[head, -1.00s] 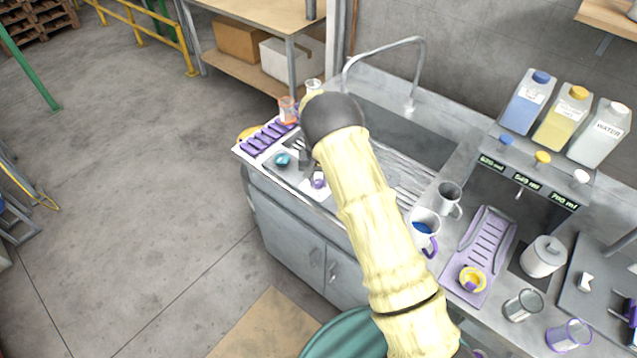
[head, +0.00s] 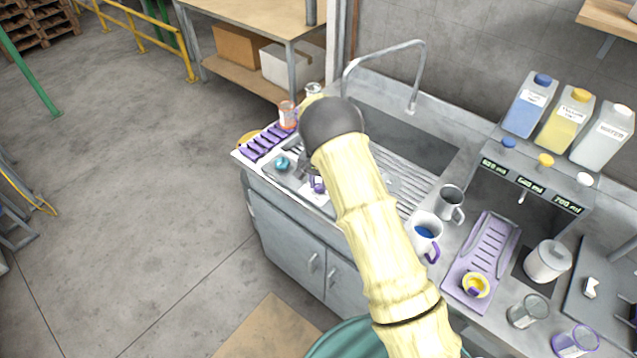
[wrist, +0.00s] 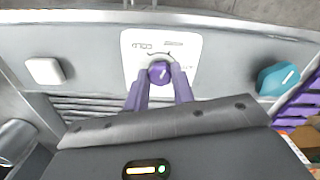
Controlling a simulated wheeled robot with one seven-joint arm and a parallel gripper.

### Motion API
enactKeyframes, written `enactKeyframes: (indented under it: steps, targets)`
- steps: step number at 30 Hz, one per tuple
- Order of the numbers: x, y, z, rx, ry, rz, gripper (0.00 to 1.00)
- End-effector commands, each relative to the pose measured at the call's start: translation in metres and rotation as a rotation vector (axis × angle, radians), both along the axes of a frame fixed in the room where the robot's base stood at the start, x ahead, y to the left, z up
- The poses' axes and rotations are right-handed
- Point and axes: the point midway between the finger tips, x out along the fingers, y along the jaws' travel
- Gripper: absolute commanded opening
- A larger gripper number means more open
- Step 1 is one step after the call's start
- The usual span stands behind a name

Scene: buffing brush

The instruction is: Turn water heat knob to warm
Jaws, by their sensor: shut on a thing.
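A round purple knob (wrist: 160,71) with a short white mark sits on a white label plate (wrist: 187,43). In the head view the knob (head: 318,186) shows at the sink's front left, beside my gripper (head: 310,181), partly hidden by my arm.
A teal knob (wrist: 278,79) and a white square knob (wrist: 44,71) flank the purple one. The sink (head: 400,135) with its tall faucet (head: 412,75) lies behind. A purple rack (head: 266,142) is at the left; mugs (head: 425,232) stand at the right.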

Motion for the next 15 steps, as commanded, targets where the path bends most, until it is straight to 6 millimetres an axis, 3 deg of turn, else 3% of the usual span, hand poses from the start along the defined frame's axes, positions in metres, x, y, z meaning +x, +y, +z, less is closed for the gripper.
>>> enactKeyframes:
  steps: [1, 4, 15]
  targets:
    - [0.0018, -0.0008, 0.0016, 0.000, -0.005, 0.000, 0.29]
    - [0.0015, -0.0007, 0.0014, -0.001, -0.004, 0.000, 0.47]
    - [0.0009, 0.0001, 0.0041, 0.000, -0.002, 0.001, 0.47]
